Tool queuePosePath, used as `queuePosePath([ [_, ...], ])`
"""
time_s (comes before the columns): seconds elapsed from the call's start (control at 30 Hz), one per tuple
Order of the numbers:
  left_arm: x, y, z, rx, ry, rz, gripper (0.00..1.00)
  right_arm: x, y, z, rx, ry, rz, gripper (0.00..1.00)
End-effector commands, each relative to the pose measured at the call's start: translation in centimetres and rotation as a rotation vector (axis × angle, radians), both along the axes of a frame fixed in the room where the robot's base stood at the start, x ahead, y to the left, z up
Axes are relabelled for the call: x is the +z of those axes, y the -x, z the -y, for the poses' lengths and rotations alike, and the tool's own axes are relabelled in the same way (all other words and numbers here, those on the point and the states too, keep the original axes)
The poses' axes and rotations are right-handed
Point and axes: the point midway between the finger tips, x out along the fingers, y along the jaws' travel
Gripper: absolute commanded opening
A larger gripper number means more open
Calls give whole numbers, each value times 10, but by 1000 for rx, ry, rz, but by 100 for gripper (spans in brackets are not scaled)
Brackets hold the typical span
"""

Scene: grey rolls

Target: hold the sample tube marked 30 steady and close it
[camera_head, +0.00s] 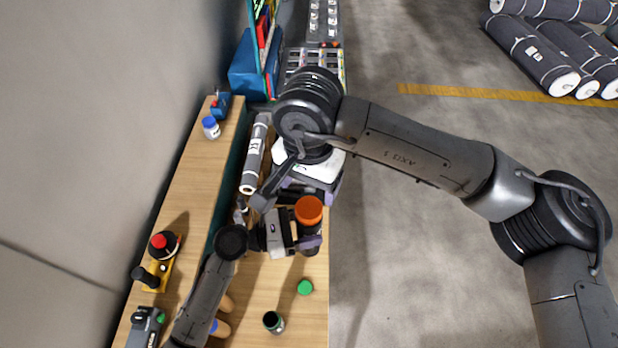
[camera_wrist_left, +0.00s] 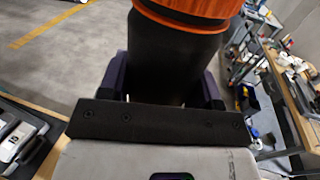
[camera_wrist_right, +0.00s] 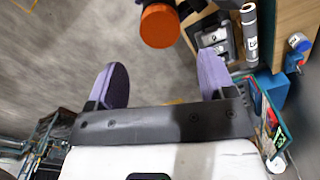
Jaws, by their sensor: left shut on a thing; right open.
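A dark tube (camera_head: 318,231) with an orange cap (camera_head: 308,209) stands in my left gripper (camera_head: 309,243). The left fingers are shut around its body, below the cap. In the left wrist view the dark tube (camera_wrist_left: 175,65) and its orange cap (camera_wrist_left: 190,8) fill the top; the cap sits on the tube's end. No number is readable. My right gripper (camera_head: 310,190) is open and empty, just beyond the cap in the head view. In the right wrist view its fingers (camera_wrist_right: 160,85) are spread, and the orange cap (camera_wrist_right: 160,25) lies past them, apart from both.
A green cap (camera_head: 305,287) lies on the wooden bench (camera_head: 302,325) near an open dark tube (camera_head: 273,322). A grey roll (camera_head: 254,152) lies left of my right gripper.

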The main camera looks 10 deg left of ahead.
Motion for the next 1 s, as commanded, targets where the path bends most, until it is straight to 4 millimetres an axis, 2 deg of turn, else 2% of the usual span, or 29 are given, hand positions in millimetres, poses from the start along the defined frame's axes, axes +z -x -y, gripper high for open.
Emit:
queuePosePath([
  [0.5, 0, 0, 0, 0, 1, 0, 0, -63, 0, 0, -1, 0, -3, 76],
  [0.7, 0, 0, 0, 0, 1, 0, 0, -74, 0, 0, 0, -1, -2, 76],
  [1.0, 0, 0, 0, 0, 1, 0, 0, -76, 0, 0, 0, 0, -1, 76],
])
